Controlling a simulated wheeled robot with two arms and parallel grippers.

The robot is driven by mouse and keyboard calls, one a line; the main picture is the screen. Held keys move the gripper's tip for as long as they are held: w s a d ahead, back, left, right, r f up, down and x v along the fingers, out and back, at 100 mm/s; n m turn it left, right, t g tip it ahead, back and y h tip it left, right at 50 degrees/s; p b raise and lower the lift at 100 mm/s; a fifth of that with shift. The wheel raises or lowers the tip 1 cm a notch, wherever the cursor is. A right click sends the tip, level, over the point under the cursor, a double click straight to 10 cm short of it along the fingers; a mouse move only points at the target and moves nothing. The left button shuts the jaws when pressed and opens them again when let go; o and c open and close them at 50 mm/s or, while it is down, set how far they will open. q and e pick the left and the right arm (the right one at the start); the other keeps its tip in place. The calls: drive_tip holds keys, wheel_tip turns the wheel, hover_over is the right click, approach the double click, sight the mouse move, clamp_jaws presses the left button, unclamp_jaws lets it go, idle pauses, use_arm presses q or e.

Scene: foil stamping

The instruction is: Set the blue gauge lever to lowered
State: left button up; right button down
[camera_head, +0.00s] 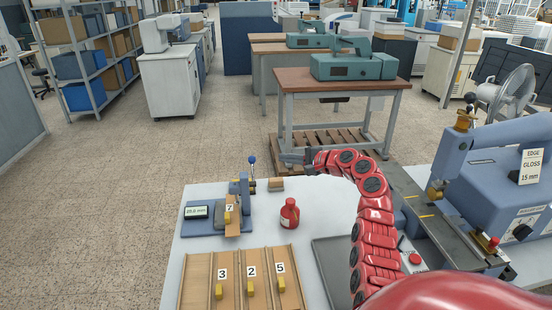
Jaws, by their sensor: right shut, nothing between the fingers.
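The blue-knobbed gauge lever (252,161) stands upright at the right side of the blue-grey gauge (202,212), near the far edge of the light table. The gauge has a small display and holds a wooden piece tagged 7 (231,217). My right arm, red and segmented, curves in from the lower right. My right gripper (287,158) is shut and empty, to the right of the lever's knob and apart from it in the picture. How far apart they are in depth is hard to tell. My left gripper is not in view.
A red bottle (289,213) stands right of the gauge, and a small wooden block (276,184) lies behind it. Wooden slots tagged 3, 2 and 5 (243,280) lie in front. A large blue stamping press (495,180) stands at the right.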

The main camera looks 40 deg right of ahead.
sight(253, 171)
drive_tip(key=x, duration=0.9)
drive_tip(key=shift+s+a+r+p, duration=0.3)
drive_tip(key=shift+a+p, duration=0.25)
drive_tip(key=shift+p, duration=0.25)
drive_tip(key=shift+s+a+r+p, duration=0.15)
drive_tip(key=shift+s+a+p, duration=0.3)
drive_tip(key=shift+p, duration=0.35)
drive_tip(key=shift+s+a+r+p, duration=0.25)
drive_tip(key=shift+a+p, duration=0.35)
drive_tip(key=shift+p, duration=0.2)
